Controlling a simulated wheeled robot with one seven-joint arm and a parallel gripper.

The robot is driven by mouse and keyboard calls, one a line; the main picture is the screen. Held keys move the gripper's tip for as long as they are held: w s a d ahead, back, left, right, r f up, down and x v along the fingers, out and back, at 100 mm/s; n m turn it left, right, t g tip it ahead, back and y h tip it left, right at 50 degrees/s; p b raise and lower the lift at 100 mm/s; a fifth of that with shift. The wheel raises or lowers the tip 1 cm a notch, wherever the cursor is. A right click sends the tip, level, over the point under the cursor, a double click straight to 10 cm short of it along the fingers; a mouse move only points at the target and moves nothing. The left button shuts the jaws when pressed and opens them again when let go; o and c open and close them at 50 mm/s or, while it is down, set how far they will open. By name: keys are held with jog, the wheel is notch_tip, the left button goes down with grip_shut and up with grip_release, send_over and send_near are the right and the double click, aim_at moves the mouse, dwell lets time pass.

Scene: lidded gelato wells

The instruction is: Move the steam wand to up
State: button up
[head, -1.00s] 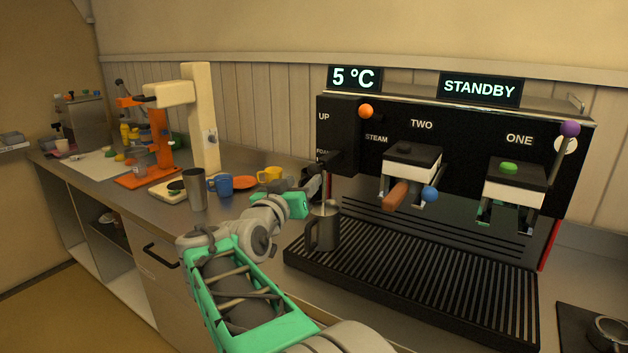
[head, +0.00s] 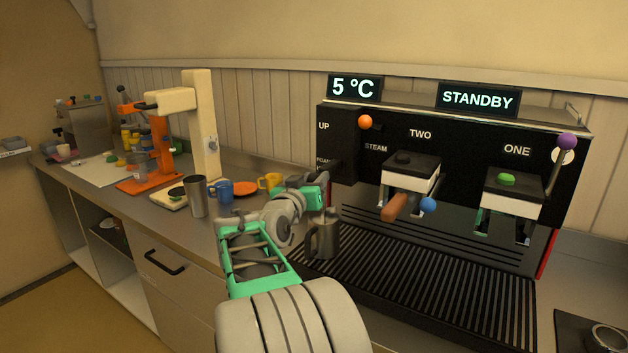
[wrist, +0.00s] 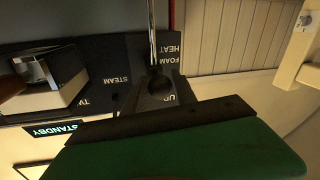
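The steam wand (wrist: 151,35) is a thin chrome rod in the wrist view, running from a dark rounded joint (wrist: 159,83) on the machine's side panel. The labels HEAT, FOAM and UP appear upside down beside it; the joint appears between FOAM and UP. My gripper (head: 322,192) is at the left end of the coffee machine (head: 460,150), above the dark pitcher (head: 322,238), and largely covers the wand in the head view. In the wrist view a green finger with a dark edge fills the bottom. Whether the fingers hold anything is hidden.
The pitcher stands on the slatted drip tray (head: 430,290). A brown handle (head: 394,207) and blue ball (head: 428,204) stick out at group two.

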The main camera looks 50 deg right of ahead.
grip_shut()
dwell(1.0)
